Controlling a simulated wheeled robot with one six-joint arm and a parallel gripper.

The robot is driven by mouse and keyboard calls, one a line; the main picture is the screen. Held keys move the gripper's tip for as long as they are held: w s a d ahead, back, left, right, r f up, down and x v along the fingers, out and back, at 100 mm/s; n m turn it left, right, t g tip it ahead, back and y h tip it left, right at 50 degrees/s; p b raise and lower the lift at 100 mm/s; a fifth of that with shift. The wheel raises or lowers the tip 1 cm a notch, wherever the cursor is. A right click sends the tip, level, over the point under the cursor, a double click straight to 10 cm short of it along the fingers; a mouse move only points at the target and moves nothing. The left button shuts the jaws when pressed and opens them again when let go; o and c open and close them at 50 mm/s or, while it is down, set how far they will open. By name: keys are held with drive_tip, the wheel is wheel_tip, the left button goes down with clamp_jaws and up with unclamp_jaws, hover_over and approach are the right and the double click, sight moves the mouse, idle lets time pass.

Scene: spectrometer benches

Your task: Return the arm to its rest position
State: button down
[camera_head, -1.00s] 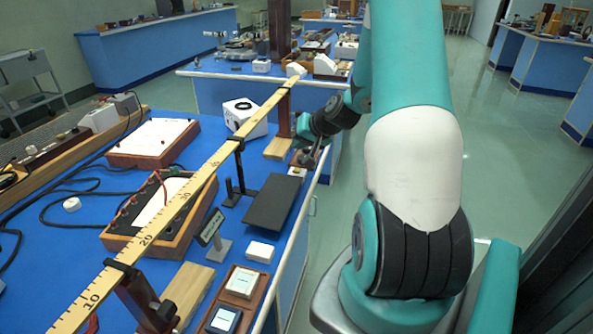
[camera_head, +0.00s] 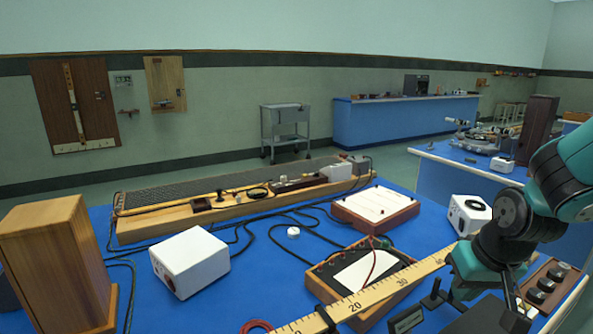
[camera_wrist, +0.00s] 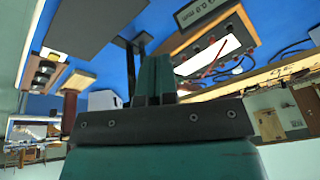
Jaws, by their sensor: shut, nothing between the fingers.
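My arm shows at the right edge of the head view, its teal and dark wrist (camera_head: 490,240) over the right side of the blue bench, in front of the far part of the yellow rule (camera_head: 385,290). In the wrist view my gripper (camera_wrist: 156,62) has its two teal fingers side by side, shut and empty. The rule also shows in the wrist view (camera_wrist: 265,78), close behind the fingers. From these views I cannot tell whether the arm touches it.
The bench carries a wooden box (camera_head: 55,265), a white block (camera_head: 190,262), a terminal board (camera_head: 350,268), a white-topped board (camera_head: 375,207) and loose black cables. A white device (camera_head: 468,213) stands beside my wrist. Open floor lies beyond the bench.

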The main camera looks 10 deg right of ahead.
drive_tip(key=s+a+r+n+g+y+p, duration=0.1)
drive_tip(key=s+a+r+n, duration=0.3)
drive_tip(key=s+a, duration=0.3)
drive_tip(key=s+a+r+n+g+y+p, duration=0.1)
drive_tip(key=s+a+r+n+g+y, duration=0.1)
drive_tip(key=s+a+r+n, duration=0.2)
drive_tip(key=s+a+r, duration=0.3)
drive_tip(key=a, duration=0.3)
drive_tip(key=shift+s+a+n, duration=0.25)
drive_tip(key=shift+s+n, duration=0.05)
drive_tip(key=shift+s, duration=0.05)
